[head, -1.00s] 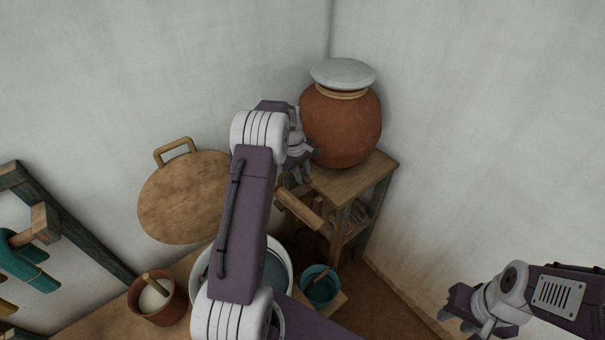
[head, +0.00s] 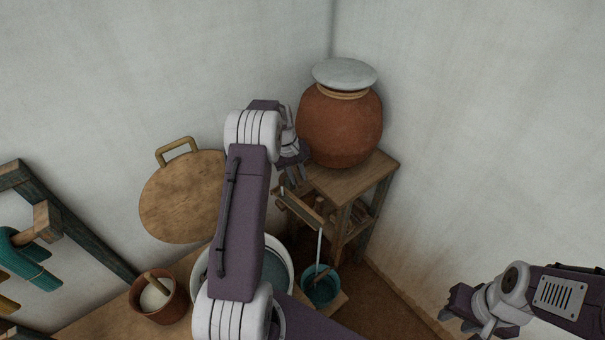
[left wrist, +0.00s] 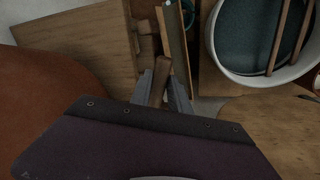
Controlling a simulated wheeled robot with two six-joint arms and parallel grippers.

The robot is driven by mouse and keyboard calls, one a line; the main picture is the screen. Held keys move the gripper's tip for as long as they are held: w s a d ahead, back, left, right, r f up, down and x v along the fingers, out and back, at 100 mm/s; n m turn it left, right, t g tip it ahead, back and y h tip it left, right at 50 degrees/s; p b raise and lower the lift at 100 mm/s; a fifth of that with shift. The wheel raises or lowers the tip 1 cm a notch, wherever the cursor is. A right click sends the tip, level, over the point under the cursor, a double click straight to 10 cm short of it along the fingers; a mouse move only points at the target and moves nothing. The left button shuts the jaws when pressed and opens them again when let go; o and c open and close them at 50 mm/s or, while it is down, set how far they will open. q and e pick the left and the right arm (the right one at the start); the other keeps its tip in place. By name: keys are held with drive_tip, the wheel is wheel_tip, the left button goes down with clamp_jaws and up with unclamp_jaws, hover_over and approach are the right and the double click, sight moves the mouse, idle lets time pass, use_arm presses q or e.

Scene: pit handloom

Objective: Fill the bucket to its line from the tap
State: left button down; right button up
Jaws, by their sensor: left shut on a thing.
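A brown clay jar (head: 341,125) stands on a wooden stand, and a wooden spout (head: 301,207) reaches out below it. A thin pale stream of water (head: 319,250) falls from the spout's end into the teal bucket (head: 334,290). The bucket's line and water level cannot be made out. My left gripper (head: 291,178) is at the near end of the spout by the jar. In the left wrist view, it (left wrist: 165,92) is shut on a wooden peg (left wrist: 161,80), apparently the tap's handle. My right gripper (head: 457,317) is open and empty at the lower right, away from everything.
A white basin (head: 287,262) of blue-grey liquid is partly hidden behind my left arm. A round wooden lid (head: 180,205) leans on the wall. A brown pot (head: 170,311) with a stick stands at lower left. The stand (head: 372,177) fills the corner. Floor right of the bucket is clear.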

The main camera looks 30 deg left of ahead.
use_arm(q)
drive_tip(key=shift+s+a+r+m, duration=0.2)
drive_tip(key=shift+a+m, duration=0.25)
drive_tip(key=shift+m, duration=0.45)
drive_tip(key=c, duration=1.5)
unclamp_jaws()
drive_tip(key=shift+c, duration=0.2)
drive_tip(key=o, duration=0.3)
drive_tip(key=shift+s, duration=0.15)
wheel_tip(320, 180, up, 9)
drive_tip(key=s+a+b, duration=0.1)
drive_tip(key=shift+a, duration=0.15)
drive_tip(key=shift+s+f, duration=0.1)
